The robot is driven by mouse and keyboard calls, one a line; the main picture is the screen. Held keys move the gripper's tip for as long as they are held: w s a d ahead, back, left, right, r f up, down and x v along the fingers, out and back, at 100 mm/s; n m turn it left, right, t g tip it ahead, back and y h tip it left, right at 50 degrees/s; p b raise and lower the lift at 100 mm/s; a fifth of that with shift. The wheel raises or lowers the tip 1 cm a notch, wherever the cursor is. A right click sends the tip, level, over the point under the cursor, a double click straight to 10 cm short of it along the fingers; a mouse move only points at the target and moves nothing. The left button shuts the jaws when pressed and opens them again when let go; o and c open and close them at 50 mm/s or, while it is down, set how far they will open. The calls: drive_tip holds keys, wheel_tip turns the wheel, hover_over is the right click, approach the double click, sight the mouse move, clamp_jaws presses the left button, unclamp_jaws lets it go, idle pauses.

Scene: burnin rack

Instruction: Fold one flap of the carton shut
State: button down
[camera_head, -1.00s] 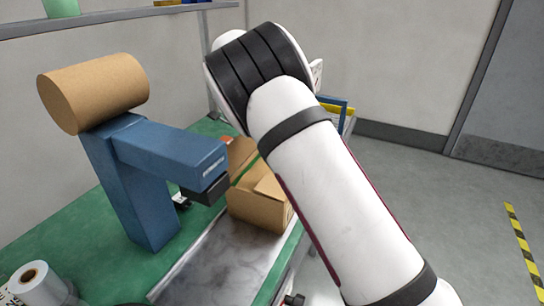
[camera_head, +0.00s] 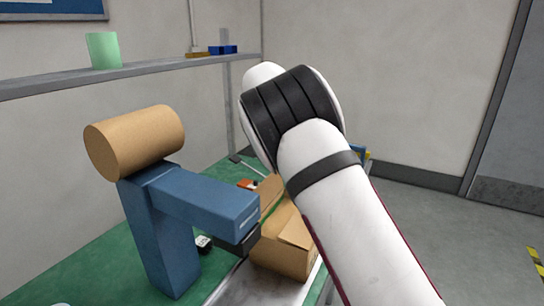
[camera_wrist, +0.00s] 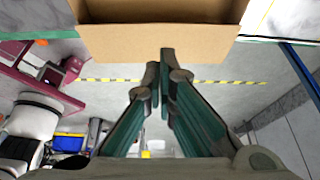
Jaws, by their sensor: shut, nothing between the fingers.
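The brown cardboard carton (camera_head: 279,257) stands on the bench, partly hidden behind my arm and the blue tape machine. One flap (camera_head: 297,232) shows at its near right, and another cardboard piece (camera_head: 269,188) stands up at its far side; how far each is folded is hard to tell. In the wrist view the carton wall (camera_wrist: 150,43) fills the top. My gripper (camera_wrist: 161,68) is shut and empty, with its fingertips at the lower edge of that wall; I cannot tell whether they touch. My gripper is hidden in the head view.
The blue tape machine (camera_head: 165,235) with a large brown roll (camera_head: 135,143) stands left of the carton on the green bench (camera_head: 92,262). Open floor (camera_head: 440,225) lies at the right.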

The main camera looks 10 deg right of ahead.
drive_tip(key=w+a+r+b, duration=0.1)
drive_tip(key=w+a+r, duration=0.25)
drive_tip(key=r, duration=0.25)
drive_tip(key=s+d+r+t+y+p, duration=0.1)
drive_tip(key=s+d+t+y+p, duration=0.2)
drive_tip(key=s+d+y+p, duration=0.25)
drive_tip(key=shift+h, duration=0.45)
drive_tip(key=f+p, duration=0.1)
drive_tip(key=f, duration=0.3)
drive_tip(key=w+f+p, duration=0.1)
drive_tip(key=f, duration=0.4)
drive_tip(key=w+f+p, duration=0.1)
drive_tip(key=f, duration=0.4)
drive_tip(key=shift+a, duration=0.1)
drive_tip(key=shift+f, duration=0.1)
